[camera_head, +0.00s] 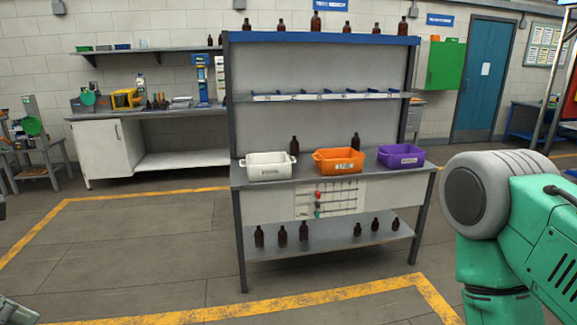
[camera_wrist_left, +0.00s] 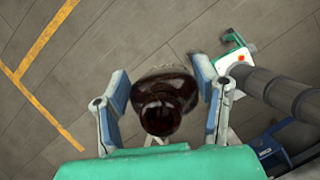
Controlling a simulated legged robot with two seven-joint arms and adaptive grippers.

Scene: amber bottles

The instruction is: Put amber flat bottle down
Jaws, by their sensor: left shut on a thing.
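In the left wrist view my left gripper (camera_wrist_left: 160,98) is shut on a dark amber bottle (camera_wrist_left: 160,105). The bottle sits between the two blue-grey fingers, seen from its neck end, with the grey floor beyond it. Its flat shape cannot be made out from this angle. In the head view only a small piece of what seems to be my left arm shows at the lower left edge, and the held bottle is not seen there. My right gripper is in neither view; a green and grey part of my right arm fills the right side of the head view.
A workbench (camera_head: 334,185) stands ahead with a white bin (camera_head: 268,172), an orange bin (camera_head: 338,168) and a purple bin (camera_head: 400,163). Brown bottles stand on its top shelf, behind the bins and on its lower shelf (camera_head: 330,235). Open floor (camera_head: 150,255) lies before it.

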